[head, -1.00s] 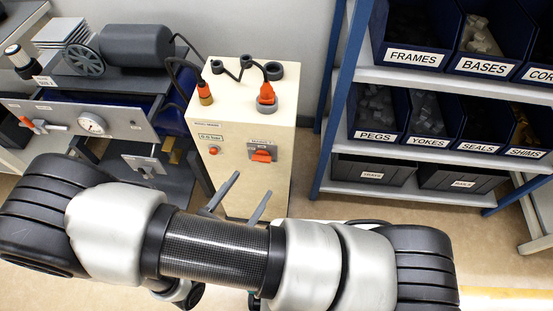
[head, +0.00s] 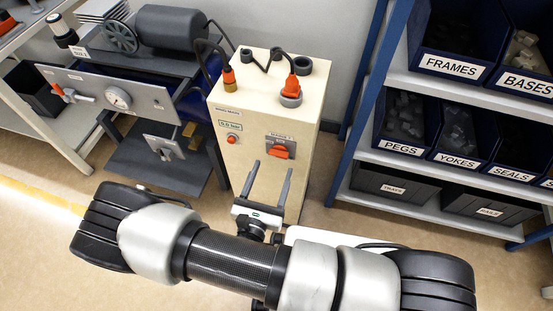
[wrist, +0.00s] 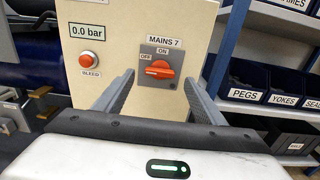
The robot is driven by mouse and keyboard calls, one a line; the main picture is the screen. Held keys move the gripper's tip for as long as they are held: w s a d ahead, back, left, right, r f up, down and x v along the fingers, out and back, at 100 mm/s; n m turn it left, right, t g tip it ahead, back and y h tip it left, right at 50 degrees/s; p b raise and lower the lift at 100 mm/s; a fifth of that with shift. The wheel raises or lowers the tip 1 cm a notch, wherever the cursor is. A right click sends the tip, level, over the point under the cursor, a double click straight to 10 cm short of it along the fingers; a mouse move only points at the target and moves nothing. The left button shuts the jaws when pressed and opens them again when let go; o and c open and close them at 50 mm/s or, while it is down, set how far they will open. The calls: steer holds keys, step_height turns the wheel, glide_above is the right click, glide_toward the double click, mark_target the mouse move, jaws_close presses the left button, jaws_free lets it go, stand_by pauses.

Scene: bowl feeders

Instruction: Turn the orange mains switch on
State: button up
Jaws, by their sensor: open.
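The orange mains switch (head: 279,152) is a rotary knob on a grey plate on the front of a cream cabinet (head: 240,160). In the wrist view the switch (wrist: 159,70) sits under the label "MAINS 7", with "OFF" at its left and "ON" above. The knob's long axis lies roughly horizontal, with a pale mark at its left end, on the OFF side. My gripper (head: 271,176) is open and empty, just below and in front of the switch. In the wrist view its two fingers (wrist: 158,90) stand on either side of the switch plate; I cannot tell how far short of it they are.
A red BLEED button (wrist: 91,59) and a "0.0 bar" display (wrist: 87,30) are left of the switch. Plugs and cables (head: 290,85) top the cabinet. A gauge bench (head: 118,97) stands left; a blue-framed bin shelf (head: 365,100) stands right.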

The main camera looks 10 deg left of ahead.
mark_target(278, 156)
steer(key=shift+w+d, duration=0.2)
steer(key=shift+w, duration=2.5)
steer(key=c, duration=1.1)
steer(key=shift+o, duration=0.2)
